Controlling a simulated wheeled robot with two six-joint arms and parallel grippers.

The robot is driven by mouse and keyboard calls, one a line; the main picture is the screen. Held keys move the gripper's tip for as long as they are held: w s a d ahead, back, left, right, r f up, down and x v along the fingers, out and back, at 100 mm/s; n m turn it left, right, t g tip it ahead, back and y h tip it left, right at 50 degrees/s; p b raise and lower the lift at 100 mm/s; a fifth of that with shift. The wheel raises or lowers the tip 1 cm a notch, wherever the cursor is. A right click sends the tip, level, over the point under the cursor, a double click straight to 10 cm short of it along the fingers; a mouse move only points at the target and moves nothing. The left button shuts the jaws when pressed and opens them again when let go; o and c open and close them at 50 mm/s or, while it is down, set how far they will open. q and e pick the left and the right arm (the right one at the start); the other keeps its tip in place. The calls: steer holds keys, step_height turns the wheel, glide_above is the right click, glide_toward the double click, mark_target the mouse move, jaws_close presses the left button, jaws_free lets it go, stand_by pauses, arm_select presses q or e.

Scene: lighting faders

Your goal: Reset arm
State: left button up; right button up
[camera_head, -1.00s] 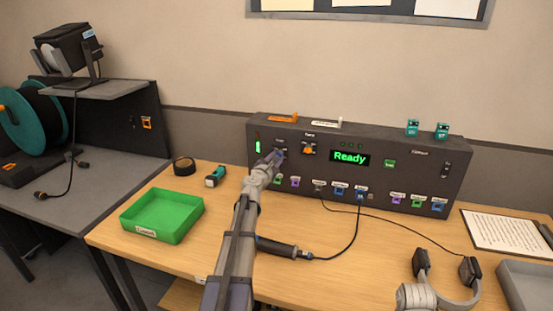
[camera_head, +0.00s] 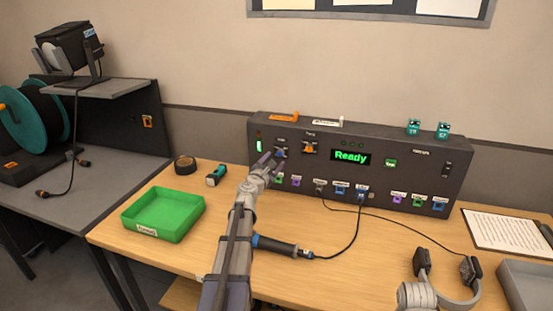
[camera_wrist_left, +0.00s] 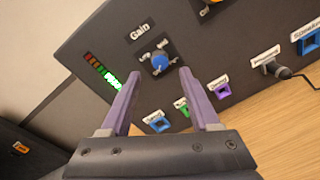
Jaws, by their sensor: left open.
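My left gripper (camera_head: 268,161) is in front of the left part of a dark control panel (camera_head: 340,190), by its Gain knob. In the left wrist view the gripper (camera_wrist_left: 158,78) is open, with its two purple fingers apart and nothing between them. The blue Gain knob (camera_wrist_left: 159,63) shows just past the fingertips, on the panel face. In the head view the knob (camera_head: 280,152) shows just above and right of the fingertips. The panel display (camera_head: 351,157) reads "Ready".
A green tray (camera_head: 163,213), a roll of tape (camera_head: 185,165) and a small teal-and-black item (camera_head: 216,175) lie left of my arm. A black-handled cabled device (camera_head: 275,246) lies right of it. Headphones (camera_head: 422,262) and a paper sheet (camera_head: 505,232) are at right.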

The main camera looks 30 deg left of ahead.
arm_select(q)
steer(key=v, duration=0.3)
steer(key=shift+s, duration=0.4)
steer(key=shift+d, duration=0.1)
